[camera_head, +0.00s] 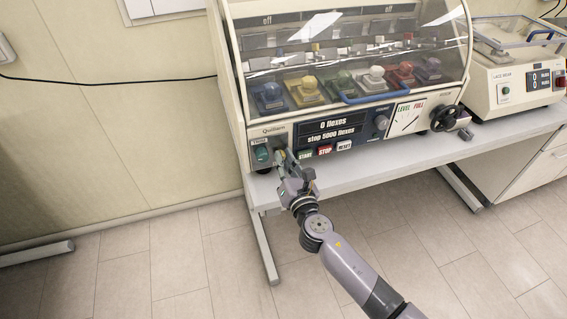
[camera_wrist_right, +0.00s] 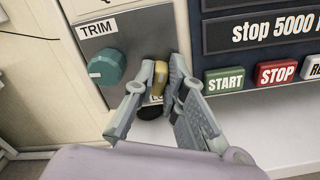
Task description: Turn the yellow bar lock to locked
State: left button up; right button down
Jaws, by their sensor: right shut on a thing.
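The yellow bar lock (camera_wrist_right: 158,79) sits low on the machine's front panel, right of the teal TRIM knob (camera_wrist_right: 107,68). In the right wrist view it stands roughly upright between the fingers of my right gripper (camera_wrist_right: 160,88), which is shut on it. A label below the bar is mostly hidden by the fingers. In the head view my right gripper (camera_head: 284,158) reaches the lower left corner of the machine (camera_head: 285,130) and hides most of the bar. My left gripper is not in view.
The START (camera_wrist_right: 226,79), STOP (camera_wrist_right: 277,72) and RESET buttons lie just right of the gripper. A blue-handled clear cover (camera_head: 350,50) closes over several coloured knobs above. A second machine (camera_head: 515,75) stands at the right on the bench (camera_head: 400,155). The floor in front is clear.

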jog(key=shift+d+f+m+b, duration=0.15)
jog(key=shift+m+b, duration=0.7)
jog(key=shift+m, duration=2.4)
jog(key=shift+f+m+b, duration=0.15)
jog(key=shift+m+b, duration=0.7)
jog(key=shift+m, duration=2.4)
jog(key=c, duration=1.6)
grip_release()
jog(key=shift+c, duration=0.2)
jog(key=v, duration=1.2)
jog(key=shift+r, duration=0.1)
